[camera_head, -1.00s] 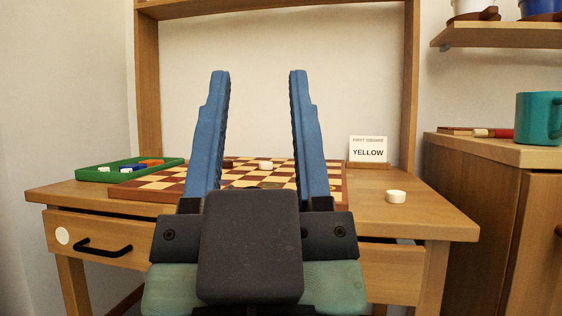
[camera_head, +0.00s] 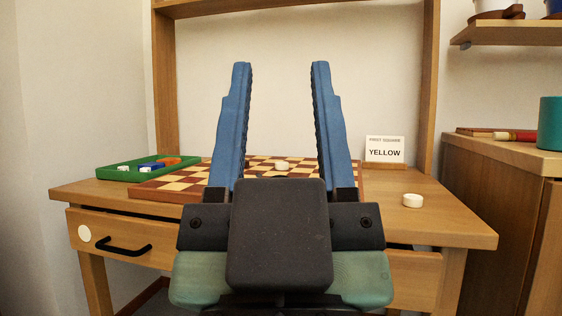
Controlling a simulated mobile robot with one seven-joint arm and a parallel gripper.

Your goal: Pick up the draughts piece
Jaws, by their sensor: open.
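A round white draughts piece (camera_head: 412,200) lies flat on the desk top, to the right of the checkered board (camera_head: 165,190). Another white piece (camera_head: 282,165) sits on the board and shows between my fingers. My gripper (camera_head: 281,70) is open and empty, with its two blue fingers pointing up in the picture. It stands in front of the board, to the left of the white piece on the desk. My gripper hides part of the board and the desk's front.
A green tray (camera_head: 122,175) with several small items stands at the desk's left. A card reading YELLOW (camera_head: 385,150) stands behind the board's right side. A cabinet (camera_head: 505,205) with a teal mug (camera_head: 550,125) is at the right. The desk (camera_head: 455,222) is clear around the loose white piece.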

